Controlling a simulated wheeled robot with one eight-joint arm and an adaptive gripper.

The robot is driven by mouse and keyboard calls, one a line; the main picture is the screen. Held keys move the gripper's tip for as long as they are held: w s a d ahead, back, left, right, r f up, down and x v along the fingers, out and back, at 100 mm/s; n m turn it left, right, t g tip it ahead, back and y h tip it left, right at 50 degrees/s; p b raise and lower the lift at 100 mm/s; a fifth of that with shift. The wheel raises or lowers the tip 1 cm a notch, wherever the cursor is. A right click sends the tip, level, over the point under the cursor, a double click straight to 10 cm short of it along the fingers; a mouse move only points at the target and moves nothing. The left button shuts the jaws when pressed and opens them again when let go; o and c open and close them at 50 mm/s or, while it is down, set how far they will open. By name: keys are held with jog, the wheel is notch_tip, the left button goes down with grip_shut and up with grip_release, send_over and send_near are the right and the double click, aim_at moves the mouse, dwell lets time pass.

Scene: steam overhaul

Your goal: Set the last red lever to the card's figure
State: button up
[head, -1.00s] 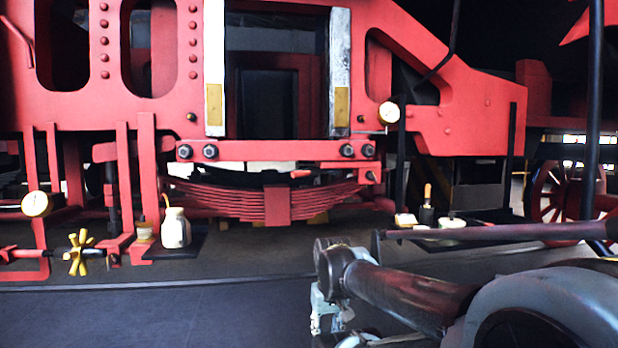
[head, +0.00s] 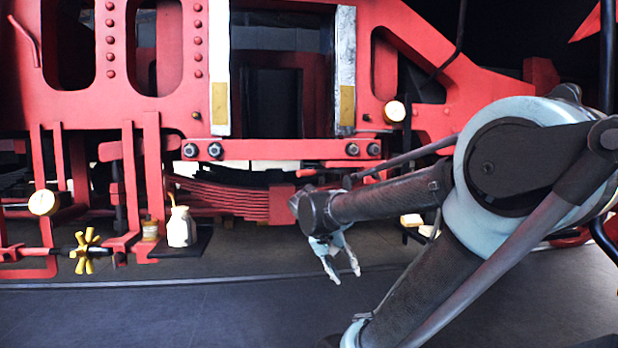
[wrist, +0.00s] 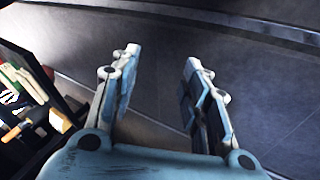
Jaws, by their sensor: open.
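My gripper (head: 344,272) hangs open and empty above the dark floor, in front of the red leaf spring; it touches nothing. In the wrist view its two pale blue fingers (wrist: 160,62) are spread, with only floor between them. A short red handle (head: 306,173) sticks out at the spring, just above and behind my wrist. A bent red bar (head: 22,42) is on the frame at upper left. I cannot tell which of these is the task's lever. No card with a readable figure shows; yellow plates (head: 219,104) on the pale posts bear no legible marks.
Round gauges sit at left (head: 43,202) and right (head: 395,111). The front floor is open.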

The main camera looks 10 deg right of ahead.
jog(key=w+a+r+m+t+h, duration=0.1)
jog(key=w+r+m+h, duration=0.15)
jog(key=w+r, duration=0.6)
jog(key=m+t+h, duration=0.5)
jog(key=t+h, duration=0.1)
jog(key=h, duration=0.1)
send_near(309, 173)
jog(key=x, duration=0.7)
jog(key=w+x, duration=0.1)
jog(key=x, duration=0.3)
jog(key=shift+w+a+f, duration=0.1)
jog(key=shift+w+a, duration=0.05)
jog(key=shift+w, duration=0.1)
grip_shut()
